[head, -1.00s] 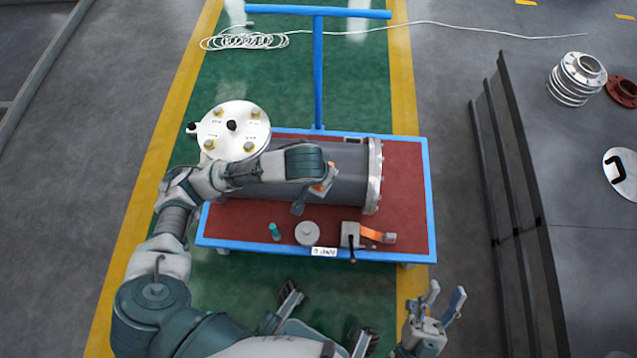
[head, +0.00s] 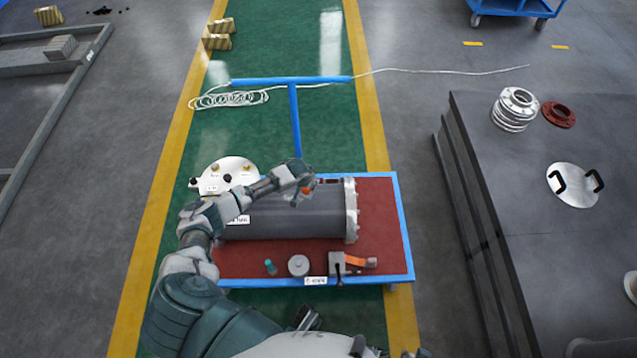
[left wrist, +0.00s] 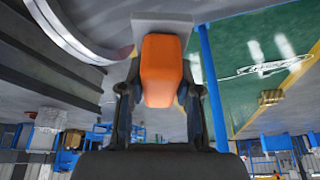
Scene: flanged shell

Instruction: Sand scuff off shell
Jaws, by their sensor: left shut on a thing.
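The shell (head: 300,215) is a dark grey cylinder lying on its side on a red-topped cart, with a pale bolted flange (head: 351,210) at its right end. My left gripper (head: 303,190) is over the far upper side of the shell, near the flange. It is shut on an orange block (left wrist: 162,70) with a flat grey pad (left wrist: 162,22) at its far end. The flange's curved rim shows at upper left in the left wrist view (left wrist: 75,35). I cannot tell whether the pad touches the shell. No scuff can be made out. Only a sliver of my right gripper (head: 415,353) shows at the bottom edge.
On the cart (head: 385,262), a teal bottle (head: 270,267), round grey disc (head: 298,265) and grey tool with orange strap (head: 345,263) lie along the near edge. A white round cover (head: 225,173) is behind left. A dark table (head: 540,230) stands right.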

